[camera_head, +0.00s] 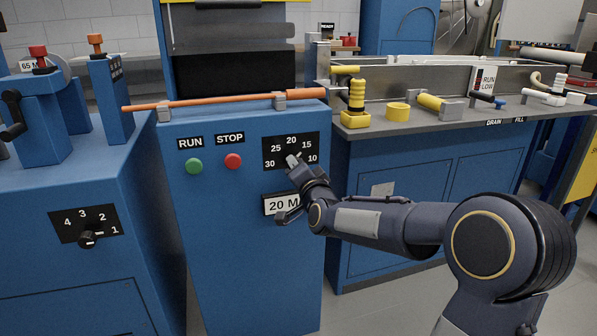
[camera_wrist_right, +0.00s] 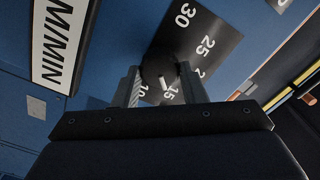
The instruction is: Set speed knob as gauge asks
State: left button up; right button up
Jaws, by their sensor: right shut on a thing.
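The black speed knob (camera_wrist_right: 158,70) sits on a black dial plate (camera_head: 272,152) marked 10, 15, 20, 25 and 30, on the blue cabinet front. My right gripper (camera_head: 292,160) reaches it from the right and is shut on the knob, with one finger on each side in the right wrist view (camera_wrist_right: 160,86). The knob's white mark (camera_wrist_right: 163,83) points towards the 10–15 side, closer to 15. A white label (camera_head: 281,205) under the dial reads "20 M", its rest hidden by my gripper; the right wrist view shows "M/MIN" on it (camera_wrist_right: 55,50). My left gripper is not in view.
A green RUN button (camera_head: 194,166) and a red STOP button (camera_head: 233,161) are left of the dial. An orange bar (camera_head: 220,100) lies along the cabinet top. Another knob (camera_head: 87,239), marked 1 to 4, is on the left cabinet. A grey bench (camera_head: 400,120) with yellow parts stands right.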

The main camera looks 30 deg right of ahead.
jog(key=o, duration=1)
jog(key=p+v, duration=0.1)
jog(key=v, duration=0.6)
jog(key=shift+s, duration=0.4)
